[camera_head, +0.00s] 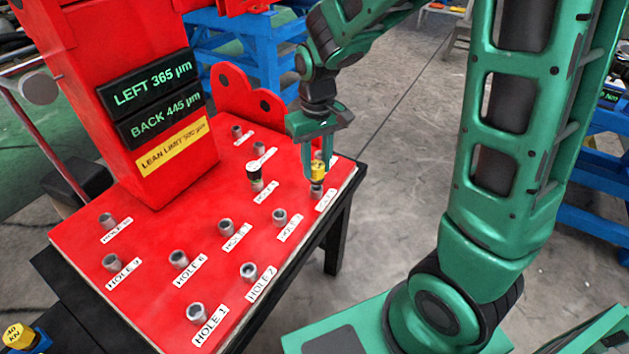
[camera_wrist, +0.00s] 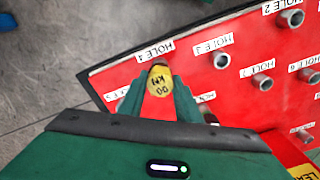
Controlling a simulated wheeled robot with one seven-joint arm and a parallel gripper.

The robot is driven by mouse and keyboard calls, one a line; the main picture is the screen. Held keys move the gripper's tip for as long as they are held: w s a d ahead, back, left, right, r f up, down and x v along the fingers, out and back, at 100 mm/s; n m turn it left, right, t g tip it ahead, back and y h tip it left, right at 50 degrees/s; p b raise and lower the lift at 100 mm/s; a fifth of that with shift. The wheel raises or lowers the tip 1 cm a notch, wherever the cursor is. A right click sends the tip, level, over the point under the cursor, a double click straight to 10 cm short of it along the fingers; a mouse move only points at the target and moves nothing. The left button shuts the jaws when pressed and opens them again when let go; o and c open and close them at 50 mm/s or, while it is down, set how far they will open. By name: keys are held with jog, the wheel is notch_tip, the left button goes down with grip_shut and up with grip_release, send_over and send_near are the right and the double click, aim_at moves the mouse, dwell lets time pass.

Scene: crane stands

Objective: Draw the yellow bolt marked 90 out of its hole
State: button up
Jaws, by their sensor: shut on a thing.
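The yellow bolt (camera_head: 318,171) stands upright at the right corner of the red plate, just above a grey collar (camera_head: 316,190). I cannot tell how deep its shank sits in the collar. In the wrist view its round yellow top (camera_wrist: 159,85) shows a dark, upside-down mark that looks like 90 kN, beside the HOLE 4 label (camera_wrist: 155,50). My gripper (camera_head: 319,163) points down over it and is shut on its head, one finger on each side. The fingers also show in the wrist view (camera_wrist: 158,100).
The red plate (camera_head: 150,235) holds several other grey collars with hole labels. A dark bolt (camera_head: 254,176) stands in one near my gripper. A red column carries signs reading LEFT 365, BACK 445 and LEAN LIMIT 500 µm (camera_head: 172,145). Another yellow bolt (camera_head: 17,335) is at the lower left.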

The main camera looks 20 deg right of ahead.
jog(key=shift+r, duration=1.4)
